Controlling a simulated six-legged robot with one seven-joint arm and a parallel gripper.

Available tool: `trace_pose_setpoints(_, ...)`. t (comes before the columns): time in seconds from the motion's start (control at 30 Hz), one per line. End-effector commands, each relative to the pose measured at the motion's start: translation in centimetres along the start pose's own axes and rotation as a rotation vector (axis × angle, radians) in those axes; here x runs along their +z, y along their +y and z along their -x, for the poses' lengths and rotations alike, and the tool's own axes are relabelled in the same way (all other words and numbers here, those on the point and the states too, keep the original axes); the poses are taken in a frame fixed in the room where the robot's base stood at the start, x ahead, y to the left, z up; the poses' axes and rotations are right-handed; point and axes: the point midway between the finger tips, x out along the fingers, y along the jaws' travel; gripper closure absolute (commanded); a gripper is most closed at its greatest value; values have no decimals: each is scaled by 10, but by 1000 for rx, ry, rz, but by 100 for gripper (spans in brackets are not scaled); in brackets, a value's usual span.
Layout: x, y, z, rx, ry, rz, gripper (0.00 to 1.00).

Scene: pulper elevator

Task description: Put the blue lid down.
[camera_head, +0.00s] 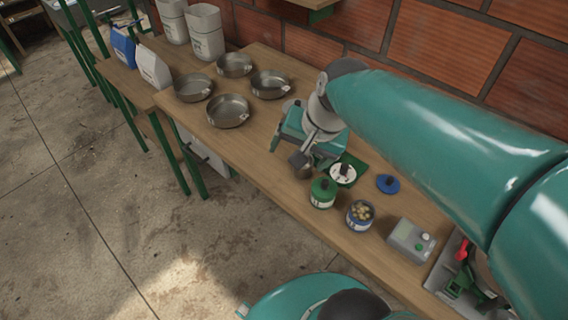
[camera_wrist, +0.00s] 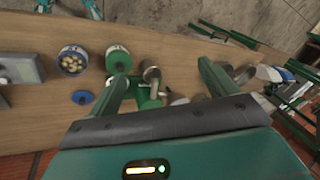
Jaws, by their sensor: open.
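The blue lid (camera_head: 388,184) lies on the wooden table, with its dark knob up. It is to the right of the green tray with a white disc and behind the open jar (camera_head: 360,213), which holds pale round pieces. In the wrist view the lid (camera_wrist: 82,97) lies to the left of my left finger, below the open jar (camera_wrist: 72,60). My gripper (camera_wrist: 165,76) is open, with nothing held between its fingers. In the head view my wrist and gripper are above the table, left of the lid; the fingertips are hard to make out.
A green-lidded jar (camera_head: 323,192) stands left of the open jar. A small metal cup (camera_wrist: 152,75) shows between my fingers. Several metal pans (camera_head: 229,111) stand at the left. A brick wall runs behind.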

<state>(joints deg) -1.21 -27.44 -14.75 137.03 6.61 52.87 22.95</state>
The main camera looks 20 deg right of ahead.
Motion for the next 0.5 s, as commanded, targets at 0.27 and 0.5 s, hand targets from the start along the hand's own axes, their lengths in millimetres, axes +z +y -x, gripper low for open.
trace_pose_setpoints(0.27,55,-24,32,60,180,639,16)
trace_pose_setpoints(0.5,61,-26,34,80,200,720,16)
